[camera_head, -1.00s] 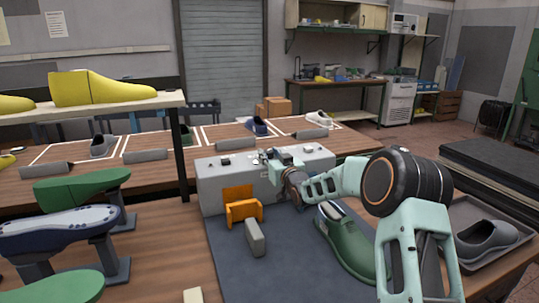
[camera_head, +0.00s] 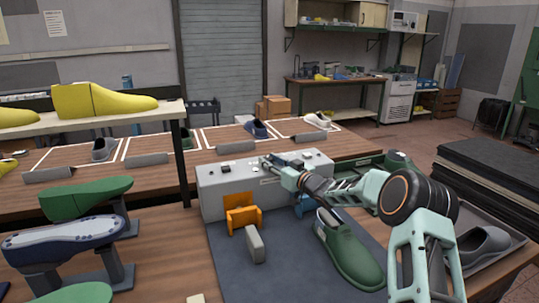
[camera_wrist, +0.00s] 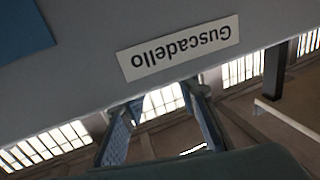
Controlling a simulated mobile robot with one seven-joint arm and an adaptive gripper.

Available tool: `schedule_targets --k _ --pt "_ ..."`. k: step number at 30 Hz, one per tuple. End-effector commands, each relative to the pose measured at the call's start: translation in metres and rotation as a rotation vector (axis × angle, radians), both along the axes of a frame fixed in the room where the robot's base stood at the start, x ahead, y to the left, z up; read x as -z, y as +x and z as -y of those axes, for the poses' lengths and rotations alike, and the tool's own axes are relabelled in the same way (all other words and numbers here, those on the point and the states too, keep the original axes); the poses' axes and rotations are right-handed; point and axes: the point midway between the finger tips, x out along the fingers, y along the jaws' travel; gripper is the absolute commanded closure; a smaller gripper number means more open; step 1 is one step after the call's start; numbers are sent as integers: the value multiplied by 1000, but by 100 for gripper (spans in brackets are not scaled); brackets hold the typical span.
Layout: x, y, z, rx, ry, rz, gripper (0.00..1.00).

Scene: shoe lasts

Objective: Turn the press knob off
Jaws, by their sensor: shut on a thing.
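The press (camera_head: 232,190) is a light grey box with small controls on its top, standing at the back of the dark mat. My gripper (camera_head: 268,162) reaches over the top of it from the right, at the middle of its control panel. In the wrist view, the two blue-grey fingers of my gripper (camera_wrist: 162,118) sit apart, below a grey panel with an upside-down "Guscadello" label (camera_wrist: 178,48). The press knob is mostly hidden by the fingers, so I cannot make out its angle. My gripper is shut on it.
An orange clamp (camera_head: 243,219) and a grey block (camera_head: 255,244) stand before the press. A grey shoe (camera_head: 482,248) sits in a tray at right. Shoe lasts on stands fill the left.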

Motion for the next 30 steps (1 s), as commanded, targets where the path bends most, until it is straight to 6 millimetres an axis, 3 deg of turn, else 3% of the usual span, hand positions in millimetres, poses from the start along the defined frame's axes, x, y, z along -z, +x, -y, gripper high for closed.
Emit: schedule_targets --k 15,30 --pt "0 3 3 -230 -4 3 96" --pt "0 5 3 -352 -1 3 96"
